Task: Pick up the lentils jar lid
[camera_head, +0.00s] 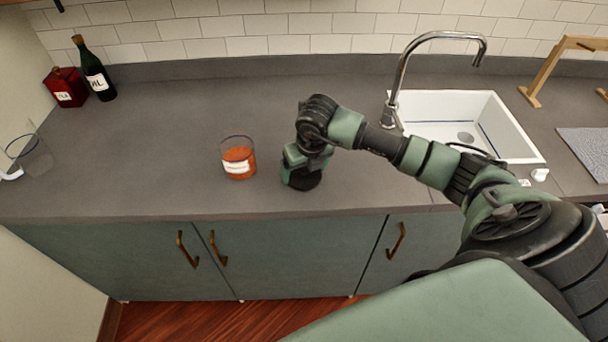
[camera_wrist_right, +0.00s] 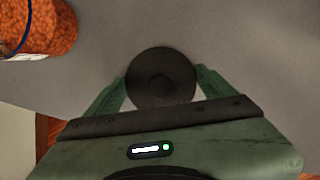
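The lentils jar (camera_head: 238,160) is a clear open jar of orange lentils with a white label. It stands upright on the counter, left of my right gripper (camera_head: 302,178), and shows cut off at top left in the wrist view (camera_wrist_right: 42,22). The round dark lid (camera_wrist_right: 160,78) lies between my right gripper's two green fingers (camera_wrist_right: 161,80) in the wrist view. The fingers are apart, one on each side of the lid. Whether they press on its rim is unclear. In the head view the lid is mostly hidden under the gripper. My left gripper is out of view.
The grey counter (camera_head: 170,140) is clear behind the jar. Its front edge is close to my right gripper. A dark bottle (camera_head: 96,72) and red container (camera_head: 66,88) stand back left, a clear glass (camera_head: 32,155) far left. The sink (camera_head: 505,120) is at right.

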